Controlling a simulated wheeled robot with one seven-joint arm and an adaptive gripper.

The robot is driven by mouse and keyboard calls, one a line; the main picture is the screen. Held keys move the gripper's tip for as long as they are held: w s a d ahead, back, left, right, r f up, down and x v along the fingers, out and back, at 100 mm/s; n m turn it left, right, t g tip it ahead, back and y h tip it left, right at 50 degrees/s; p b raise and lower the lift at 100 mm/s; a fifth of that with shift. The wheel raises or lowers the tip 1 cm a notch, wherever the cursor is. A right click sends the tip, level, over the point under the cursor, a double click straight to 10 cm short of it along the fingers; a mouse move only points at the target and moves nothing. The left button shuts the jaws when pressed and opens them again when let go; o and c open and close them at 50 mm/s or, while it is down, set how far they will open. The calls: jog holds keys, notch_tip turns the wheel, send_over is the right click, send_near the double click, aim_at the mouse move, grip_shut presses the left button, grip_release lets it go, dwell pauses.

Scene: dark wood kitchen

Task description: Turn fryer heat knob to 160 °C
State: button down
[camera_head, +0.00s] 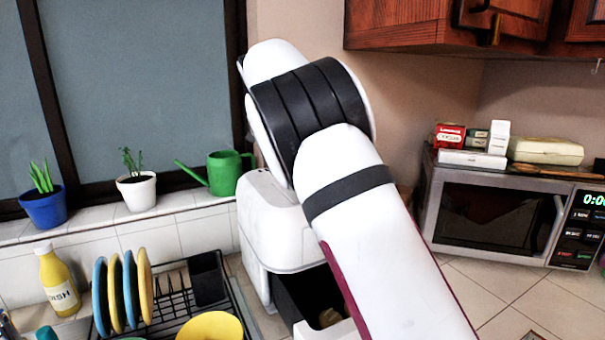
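A white air fryer (262,232) stands on the counter below the window, at the middle of the head view. Its drawer (297,291) appears pulled out, with a dark inside and a small brownish item (330,317) in it. My white and black arm crosses in front of the fryer and covers its right side and part of its top. The heat knob and its markings are hidden or out of view. My gripper does not show, so I cannot tell where it is relative to the knob.
A dish rack (178,306) with plates and a yellow bowl (210,328) stands left of the fryer. A green watering can (225,173) and potted plants line the sill. A microwave (490,218) stands right, under wooden cabinets (400,22). Tiled counter before the microwave is mostly clear.

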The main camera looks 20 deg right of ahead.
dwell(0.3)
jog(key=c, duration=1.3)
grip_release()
